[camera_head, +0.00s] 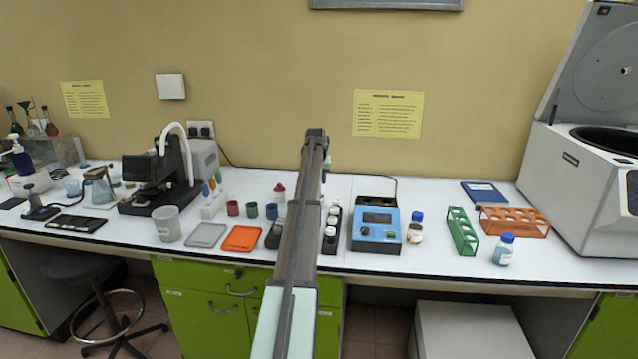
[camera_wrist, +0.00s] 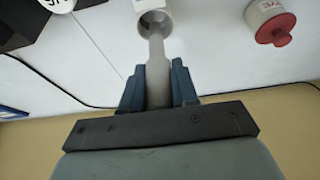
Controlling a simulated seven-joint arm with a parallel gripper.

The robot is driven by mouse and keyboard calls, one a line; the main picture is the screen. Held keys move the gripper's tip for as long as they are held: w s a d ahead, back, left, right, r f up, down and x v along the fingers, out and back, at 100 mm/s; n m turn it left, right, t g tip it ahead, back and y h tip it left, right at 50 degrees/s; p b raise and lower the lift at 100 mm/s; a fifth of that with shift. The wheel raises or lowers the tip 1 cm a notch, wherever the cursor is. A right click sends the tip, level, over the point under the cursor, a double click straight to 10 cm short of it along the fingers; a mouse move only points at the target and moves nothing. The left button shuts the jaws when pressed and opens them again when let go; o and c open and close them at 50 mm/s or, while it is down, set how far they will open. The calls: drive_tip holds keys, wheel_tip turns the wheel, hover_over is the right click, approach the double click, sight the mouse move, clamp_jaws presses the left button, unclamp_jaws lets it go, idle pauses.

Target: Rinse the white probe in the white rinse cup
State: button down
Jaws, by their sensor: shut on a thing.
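My gripper (camera_wrist: 158,75) is shut on the white probe (camera_wrist: 156,65), a pale grey-white stick between two dark blue fingers in the wrist view. The white rinse cup (camera_wrist: 145,7) is at the top of that view, its open mouth facing the gripper. The probe's far end overlaps the near rim of the cup's mouth; I cannot tell whether it is inside or above it. In the head view my arm hides the cup and most of the gripper.
A red-capped bottle (camera_wrist: 270,22) stands beside the cup; a black vial rack (camera_head: 332,228) is on the other side. A blue device (camera_head: 377,232) is to the right.

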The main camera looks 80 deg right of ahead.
drive_tip(key=shift+r, duration=2.15)
